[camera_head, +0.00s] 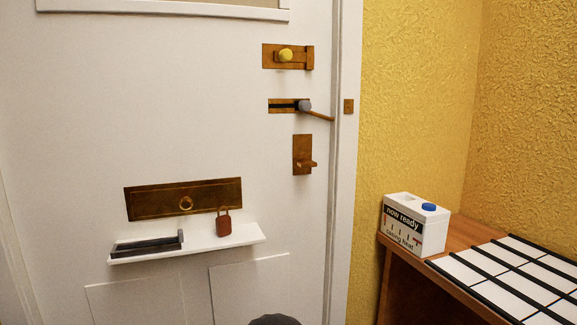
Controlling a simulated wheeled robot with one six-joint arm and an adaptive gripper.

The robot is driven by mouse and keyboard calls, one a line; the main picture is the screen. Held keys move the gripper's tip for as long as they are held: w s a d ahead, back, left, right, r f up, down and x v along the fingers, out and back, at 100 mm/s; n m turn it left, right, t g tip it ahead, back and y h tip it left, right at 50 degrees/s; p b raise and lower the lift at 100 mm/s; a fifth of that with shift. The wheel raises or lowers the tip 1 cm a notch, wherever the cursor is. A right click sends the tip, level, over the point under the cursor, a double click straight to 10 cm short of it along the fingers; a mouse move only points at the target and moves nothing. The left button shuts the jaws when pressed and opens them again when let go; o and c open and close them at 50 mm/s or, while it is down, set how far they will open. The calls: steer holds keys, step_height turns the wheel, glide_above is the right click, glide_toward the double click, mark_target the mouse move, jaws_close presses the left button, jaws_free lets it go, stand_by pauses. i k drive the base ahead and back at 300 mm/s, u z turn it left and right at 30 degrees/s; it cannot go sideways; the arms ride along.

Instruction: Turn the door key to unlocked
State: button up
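A white door (80,110) fills the left and middle of the head view. Low in its column of fittings is an upright brass plate (302,144) with a small brass key-like piece (307,164) sticking out near its lower end, its grip lying roughly level. The lock's inner state cannot be seen. Nothing touches the key. My gripper's fingers do not show; only a dark rounded shape, perhaps part of my arm, pokes up at the bottom edge, well below the key.
Lower left are a ringed brass plate (150,203) and a shelf (205,243) bearing a padlock (224,226). A wooden table (462,235) stands right.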

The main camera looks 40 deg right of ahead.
mark_target(303, 163)
steer(key=z, duration=1.45)
steer(key=k, duration=0.35)
steer(key=u, duration=0.35)
